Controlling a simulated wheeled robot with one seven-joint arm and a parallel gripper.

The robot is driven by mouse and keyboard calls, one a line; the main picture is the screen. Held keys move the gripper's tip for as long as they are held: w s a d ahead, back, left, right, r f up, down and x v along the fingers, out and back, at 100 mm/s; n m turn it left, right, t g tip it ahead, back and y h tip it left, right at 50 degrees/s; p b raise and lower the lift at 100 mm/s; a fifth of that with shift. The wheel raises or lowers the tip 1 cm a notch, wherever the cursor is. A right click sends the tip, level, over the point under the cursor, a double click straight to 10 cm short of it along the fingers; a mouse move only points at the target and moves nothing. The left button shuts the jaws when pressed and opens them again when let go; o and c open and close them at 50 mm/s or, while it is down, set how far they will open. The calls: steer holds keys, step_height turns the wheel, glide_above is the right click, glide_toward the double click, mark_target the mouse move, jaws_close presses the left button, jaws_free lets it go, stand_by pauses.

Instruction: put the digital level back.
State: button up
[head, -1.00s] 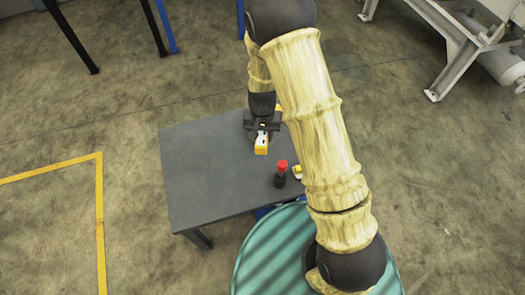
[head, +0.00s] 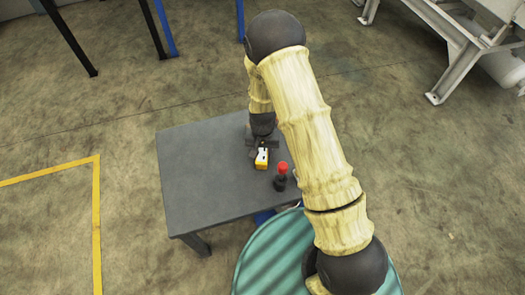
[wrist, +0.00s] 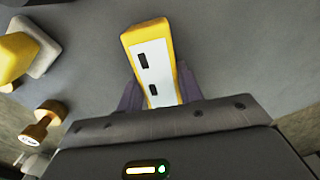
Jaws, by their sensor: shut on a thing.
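The digital level, a yellow block with a white face and two dark windows, is in my gripper (head: 261,145) over the grey table's right half. The level (head: 261,158) points toward the camera in the head view.
The grey table (head: 200,185) is bare on its left. A red-topped black object (head: 281,177) stands right of the level. A teal drum (head: 275,262) is nearby.

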mark_target(263, 150)
steer(key=shift+f, duration=0.1)
steer(key=o, duration=1.2)
step_height(263, 150, up, 12)
steer(key=p, duration=0.3)
steer(key=shift+r+p, duration=0.2)
steer(key=shift+p, duration=0.15)
